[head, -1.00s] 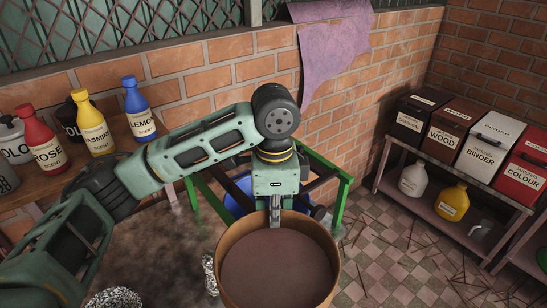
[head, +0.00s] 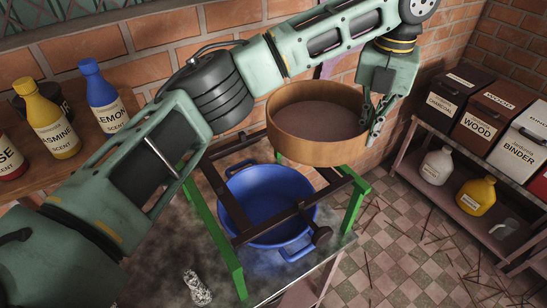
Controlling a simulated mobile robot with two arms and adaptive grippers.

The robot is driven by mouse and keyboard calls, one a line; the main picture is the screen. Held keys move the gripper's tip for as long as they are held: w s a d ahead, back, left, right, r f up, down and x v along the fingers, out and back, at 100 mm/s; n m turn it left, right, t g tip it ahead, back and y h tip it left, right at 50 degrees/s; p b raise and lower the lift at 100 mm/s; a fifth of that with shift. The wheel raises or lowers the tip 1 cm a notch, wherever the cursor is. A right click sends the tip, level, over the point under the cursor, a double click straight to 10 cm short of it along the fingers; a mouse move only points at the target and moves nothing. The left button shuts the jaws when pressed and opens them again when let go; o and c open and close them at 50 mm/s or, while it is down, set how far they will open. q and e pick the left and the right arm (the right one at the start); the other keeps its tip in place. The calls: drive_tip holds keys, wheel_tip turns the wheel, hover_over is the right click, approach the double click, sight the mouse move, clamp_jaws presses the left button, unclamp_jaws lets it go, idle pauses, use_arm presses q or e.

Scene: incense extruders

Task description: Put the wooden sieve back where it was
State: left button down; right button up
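The wooden sieve (head: 315,150) is a round, pale-brown hoop with a dark mesh floor, right of centre in the head view. My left gripper (head: 373,122) is at the sieve's right rim, its fingers closed on the wall. The sieve is roughly level, over the back part of a stand with green legs (head: 229,254) and dark rails. I cannot tell whether it touches the rails. A blue basin (head: 258,201) with handles sits under the stand's rails. My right gripper is not in view.
A wooden shelf at left holds yellow (head: 47,122) and blue (head: 102,98) scent bottles. A rack at right carries labelled boxes (head: 489,116) above and white (head: 436,166) and yellow (head: 475,196) jugs below. A crumpled silvery object (head: 196,287) lies near the stand. Brick walls stand behind.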

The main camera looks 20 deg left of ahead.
use_arm(q)
drive_tip(key=shift+d+r+m, duration=0.1)
drive_tip(key=shift+r+m, duration=0.05)
drive_tip(key=shift+m, duration=0.15)
drive_tip(key=shift+s+r, duration=0.15)
drive_tip(key=shift+s, duration=0.1)
drive_tip(key=s+a+f+p, duration=0.5)
drive_tip(key=s+a+f, duration=0.1)
drive_tip(key=a+f, duration=0.4)
drive_tip(key=shift+f+p, duration=0.35)
drive_tip(key=c, duration=2)
unclamp_jaws()
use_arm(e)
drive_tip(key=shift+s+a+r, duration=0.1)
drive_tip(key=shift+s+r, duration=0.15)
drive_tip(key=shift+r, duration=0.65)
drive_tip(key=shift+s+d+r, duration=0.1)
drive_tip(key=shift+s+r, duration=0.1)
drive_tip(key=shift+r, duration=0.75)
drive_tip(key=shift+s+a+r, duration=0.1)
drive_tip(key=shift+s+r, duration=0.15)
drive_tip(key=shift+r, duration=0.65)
